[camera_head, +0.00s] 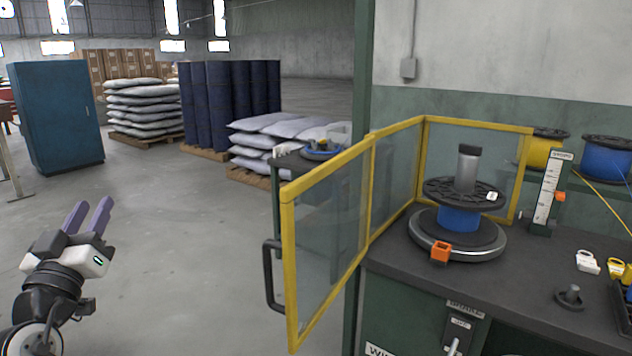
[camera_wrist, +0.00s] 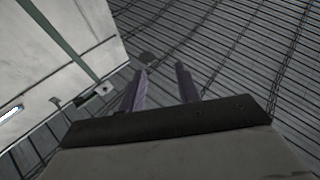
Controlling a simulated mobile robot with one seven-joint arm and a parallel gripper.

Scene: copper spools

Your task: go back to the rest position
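My gripper (camera_head: 92,205) is raised at the lower left of the head view, over open floor and well apart from the workbench. Its two purple fingers point upward with a gap between them, and nothing is held. The wrist view also shows my gripper (camera_wrist: 161,70) with its fingers apart and empty, facing the ribbed ceiling and a pale wall.
A yellow-framed guard door (camera_head: 327,240) stands swung open beside the dark workbench (camera_head: 400,262). A spool with blue winding (camera_head: 459,219) sits on a round turntable (camera_head: 478,252). A blue cabinet (camera_head: 62,115) stands far left. The floor between is clear.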

